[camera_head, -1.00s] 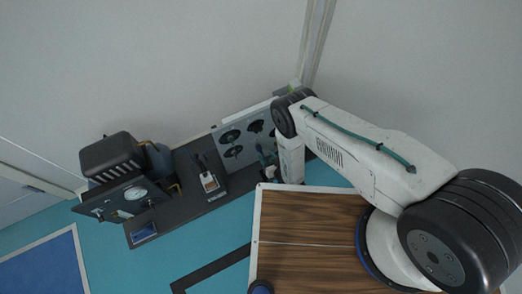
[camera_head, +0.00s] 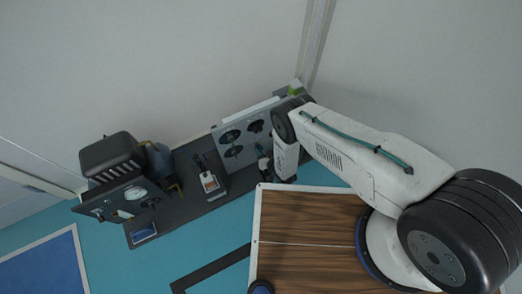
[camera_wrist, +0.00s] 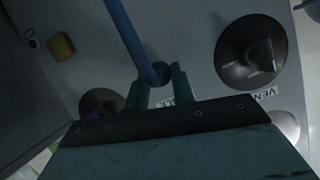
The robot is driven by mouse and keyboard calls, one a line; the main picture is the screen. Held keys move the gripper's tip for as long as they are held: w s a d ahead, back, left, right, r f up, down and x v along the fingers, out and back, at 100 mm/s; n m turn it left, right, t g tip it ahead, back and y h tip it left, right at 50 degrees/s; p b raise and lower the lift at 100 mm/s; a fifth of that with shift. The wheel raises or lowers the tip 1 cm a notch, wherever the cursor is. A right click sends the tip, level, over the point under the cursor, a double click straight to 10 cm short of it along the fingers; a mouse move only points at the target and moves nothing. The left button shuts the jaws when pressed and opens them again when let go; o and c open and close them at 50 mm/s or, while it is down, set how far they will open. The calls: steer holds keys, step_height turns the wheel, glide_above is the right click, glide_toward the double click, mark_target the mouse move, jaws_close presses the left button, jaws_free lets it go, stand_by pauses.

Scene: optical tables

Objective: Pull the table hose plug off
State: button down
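In the wrist view a blue hose (camera_wrist: 128,35) comes down from the top edge to a dark blue round plug end (camera_wrist: 161,72) at the grey panel. In the head view my gripper (camera_head: 263,160) is low in front of the grey panel (camera_head: 223,148), under my arm's end. The plug cannot be made out there.
Black round knobs sit on the panel, one right of the gripper (camera_wrist: 250,52) and one at left (camera_wrist: 101,103). A yellow square part (camera_wrist: 61,46) is at upper left. In the head view a black machine with a gauge (camera_head: 134,193) stands left on the dark bench (camera_head: 205,205); a wooden tabletop (camera_head: 310,225) lies in front.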

steer(key=shift+s+d, duration=0.5)
steer(key=shift+s, duration=0.25)
steer(key=shift+s+d, duration=0.45)
steer(key=shift+s, duration=0.3)
steer(key=c, duration=1.2)
jaws_free()
steer(key=shift+o, duration=0.2)
steer(key=v, duration=0.7)
steer(key=shift+s+d, duration=0.2)
steer(key=shift+s, duration=0.1)
steer(key=shift+r, duration=0.1)
